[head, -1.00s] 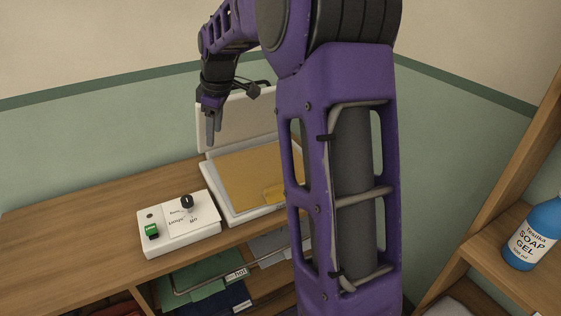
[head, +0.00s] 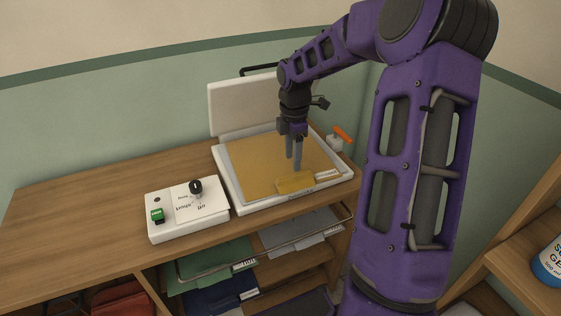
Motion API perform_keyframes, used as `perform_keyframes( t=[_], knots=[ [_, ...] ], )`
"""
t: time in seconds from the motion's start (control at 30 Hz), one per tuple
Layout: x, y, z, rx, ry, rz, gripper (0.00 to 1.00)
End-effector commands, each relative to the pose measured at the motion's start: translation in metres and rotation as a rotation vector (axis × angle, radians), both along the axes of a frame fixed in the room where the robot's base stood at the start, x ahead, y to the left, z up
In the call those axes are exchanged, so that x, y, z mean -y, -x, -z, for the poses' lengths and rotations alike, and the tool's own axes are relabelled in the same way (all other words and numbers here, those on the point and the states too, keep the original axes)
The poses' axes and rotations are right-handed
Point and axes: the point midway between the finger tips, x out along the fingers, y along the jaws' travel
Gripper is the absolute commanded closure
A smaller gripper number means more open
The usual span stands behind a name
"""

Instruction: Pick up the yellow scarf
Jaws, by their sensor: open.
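The yellow scarf (head: 294,185) appears as a small folded yellow cloth at the front right of an open white press (head: 226,186). A strip with a pale label (head: 328,176) extends from its right side. The cloth lies over the front edge of the press's mustard-coloured bed (head: 250,168). My gripper (head: 294,164) points down over the bed, just behind the scarf in the picture. Its two fingers are apart with nothing between them. I cannot tell how high the fingertips are above the bed.
The press's white lid (head: 240,107) stands raised behind the bed. A white control box (head: 187,210) with a black knob and green switch sits to the left. An orange-handled item (head: 342,134) stands at the back right. The left tabletop is clear.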

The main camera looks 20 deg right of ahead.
Motion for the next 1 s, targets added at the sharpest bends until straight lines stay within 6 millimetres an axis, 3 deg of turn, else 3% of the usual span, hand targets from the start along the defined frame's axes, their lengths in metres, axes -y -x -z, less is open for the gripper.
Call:
perform_keyframes(
  t=[0.1, 0.37, 0.63, 0.9, 1.0],
  knots=[
    [0.000, 0.000, 0.017, -0.001, 0.000, 0.000, 0.45],
    [0.002, 0.000, 0.031, 0.000, -0.001, 0.001, 0.45],
    [0.008, 0.002, 0.070, -0.001, -0.001, 0.001, 0.45],
    [0.008, 0.002, 0.075, 0.001, 0.001, 0.001, 0.45],
    [0.008, 0.002, 0.075, 0.001, 0.001, 0.001, 0.61]
  ],
)
